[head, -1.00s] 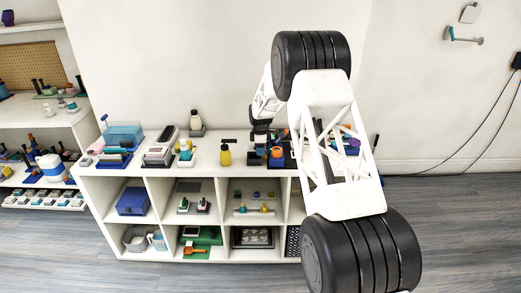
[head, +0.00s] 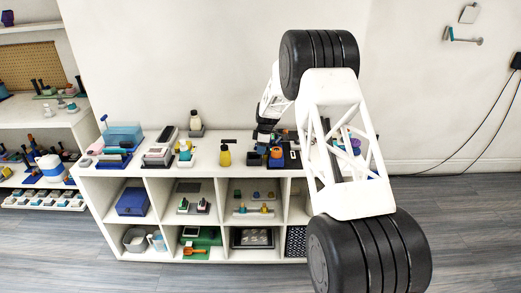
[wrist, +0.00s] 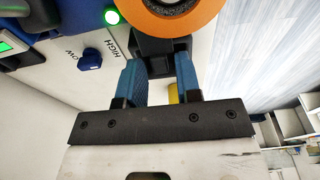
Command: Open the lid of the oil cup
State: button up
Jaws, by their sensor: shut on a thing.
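An orange ring-shaped part (wrist: 172,18) with a dark centre is at the top of the wrist view, and I take it to be the oil cup with its lid. It also shows as a small orange round thing (head: 276,152) on the shelf top in the head view. A black block (wrist: 160,47) sticks out from under the orange ring towards me. My gripper (wrist: 159,66) has its two blue fingers on either side of this block and is shut on it. In the head view my gripper (head: 262,140) is small and partly dark against the things behind it. The lid's hinge is hidden.
A white panel with a blue knob (wrist: 90,59), HIGH and LOW labels and a green light (wrist: 112,17) lies beside the ring.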

aim_at(267, 152)
jog(key=y, duration=0.1)
jog(key=d+r+y, duration=0.1)
jog(key=y, duration=0.1)
jog(key=shift+d, duration=0.15)
jog(key=shift+d+r+y, duration=0.2)
jog(key=shift+d+y, duration=0.15)
jog(key=shift+y, duration=0.65)
jog(key=shift+d+r+y, duration=0.15)
jog(key=shift+d+y, duration=0.15)
jog(key=shift+y, duration=0.7)
jog(key=o, duration=0.6)
jog(key=shift+o, duration=0.2)
jog(key=shift+d, duration=0.1)
jog(key=v, duration=0.7)
jog(key=shift+d+r, duration=0.2)
jog(key=shift+d, duration=0.05)
